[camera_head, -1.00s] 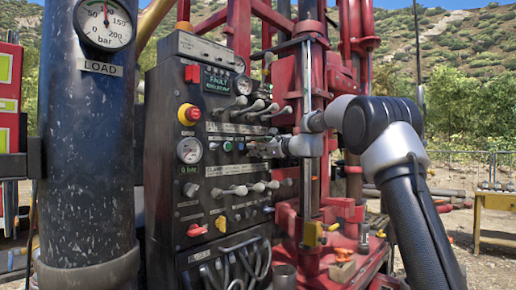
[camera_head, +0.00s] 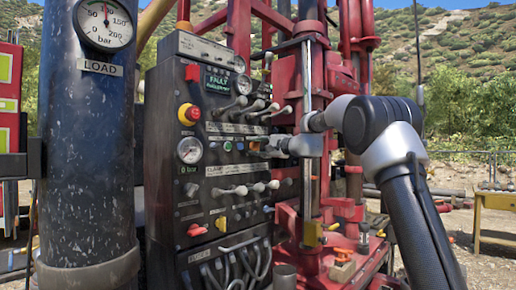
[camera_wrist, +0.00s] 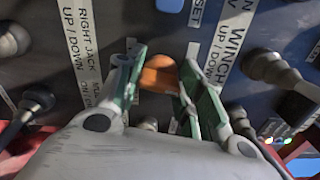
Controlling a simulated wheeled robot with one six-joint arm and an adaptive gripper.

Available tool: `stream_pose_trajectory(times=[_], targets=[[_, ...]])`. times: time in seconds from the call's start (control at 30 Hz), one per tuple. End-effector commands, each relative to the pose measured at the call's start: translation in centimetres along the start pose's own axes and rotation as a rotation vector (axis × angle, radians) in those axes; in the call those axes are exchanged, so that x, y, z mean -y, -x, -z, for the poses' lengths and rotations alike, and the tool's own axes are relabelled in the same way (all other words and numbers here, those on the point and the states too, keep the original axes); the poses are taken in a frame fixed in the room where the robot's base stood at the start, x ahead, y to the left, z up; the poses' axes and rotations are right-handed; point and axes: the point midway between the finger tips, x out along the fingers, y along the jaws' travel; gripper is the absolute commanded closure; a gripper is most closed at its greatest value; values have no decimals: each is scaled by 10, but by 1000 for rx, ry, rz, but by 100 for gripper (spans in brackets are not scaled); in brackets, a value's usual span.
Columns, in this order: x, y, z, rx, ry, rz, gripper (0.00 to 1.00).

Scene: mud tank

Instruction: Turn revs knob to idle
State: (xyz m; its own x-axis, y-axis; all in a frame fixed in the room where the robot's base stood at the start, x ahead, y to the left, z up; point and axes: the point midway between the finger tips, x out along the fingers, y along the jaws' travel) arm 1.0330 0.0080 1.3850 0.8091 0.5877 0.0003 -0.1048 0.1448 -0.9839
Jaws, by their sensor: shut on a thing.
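An orange knob (camera_wrist: 158,75) sits on the dark control panel (camera_head: 165,150) between two printed labels, "RIGHT JACK UP / DOWN" and "WINCH UP / DOWN". My gripper (camera_wrist: 160,80) has one green-padded finger on each side of the knob and is shut on it. No revs label can be read beside the knob. In the head view, my gripper (camera_head: 261,146) reaches the panel from the right, at mid height, and hides much of the knob.
Levers (camera_head: 242,190) stick out below the gripper, and more levers (camera_head: 258,104) above. A red and yellow emergency button (camera_head: 189,114), a red knob (camera_head: 196,230) and a yellow knob (camera_head: 222,223) sit on the panel. A red mast (camera_head: 335,100) stands close behind my arm.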

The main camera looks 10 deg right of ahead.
Motion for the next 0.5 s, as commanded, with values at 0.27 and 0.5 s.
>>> stream_pose_trajectory(times=[0.27, 0.5], targets=[[-2, 0, 0, 0, 139, -3, 87], [-2, 0, 0, 1, 188, -3, 87]])
